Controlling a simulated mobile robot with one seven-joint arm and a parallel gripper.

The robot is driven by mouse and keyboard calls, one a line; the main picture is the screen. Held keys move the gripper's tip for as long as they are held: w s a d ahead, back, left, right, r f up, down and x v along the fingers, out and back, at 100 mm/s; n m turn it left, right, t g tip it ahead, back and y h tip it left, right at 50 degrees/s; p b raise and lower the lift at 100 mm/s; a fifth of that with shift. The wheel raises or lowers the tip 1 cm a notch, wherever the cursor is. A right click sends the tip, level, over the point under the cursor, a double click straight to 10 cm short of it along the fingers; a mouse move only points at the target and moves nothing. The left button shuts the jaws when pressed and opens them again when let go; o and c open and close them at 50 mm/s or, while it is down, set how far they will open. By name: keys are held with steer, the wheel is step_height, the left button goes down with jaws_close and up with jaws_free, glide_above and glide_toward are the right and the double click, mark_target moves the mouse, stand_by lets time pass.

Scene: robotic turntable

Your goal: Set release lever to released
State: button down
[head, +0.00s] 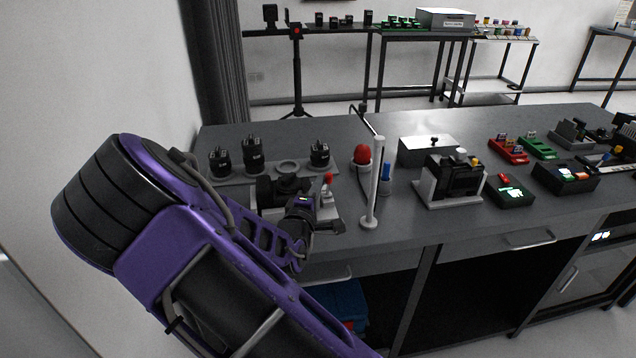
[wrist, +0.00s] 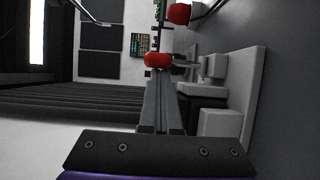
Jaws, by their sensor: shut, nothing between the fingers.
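The release lever has a red knob (head: 328,178) on a white and grey base near the left front of the bench. The red knob also shows in the wrist view (wrist: 157,60), with its grey-white base (wrist: 254,100) to the right. My gripper (wrist: 164,80) is shut and empty. In the wrist view its fingertips point at the red knob and overlap its near edge; I cannot tell whether they touch. In the head view my gripper's dark body (head: 304,208) is just left of and below the lever, and its fingertips are not clear.
A white post (head: 375,185) stands right of the lever. A red dome (head: 362,153) on a white holder is behind the post. Black cylindrical units (head: 253,155) stand at the back left. A black device (head: 453,178) on a white base is farther right.

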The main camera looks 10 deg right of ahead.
steer(key=shift+s+f, duration=0.15)
steer(key=shift+s, duration=0.2)
stand_by(0.4)
steer(key=p+v, duration=0.2)
steer(key=v, duration=1.5)
steer(key=shift+a, duration=0.1)
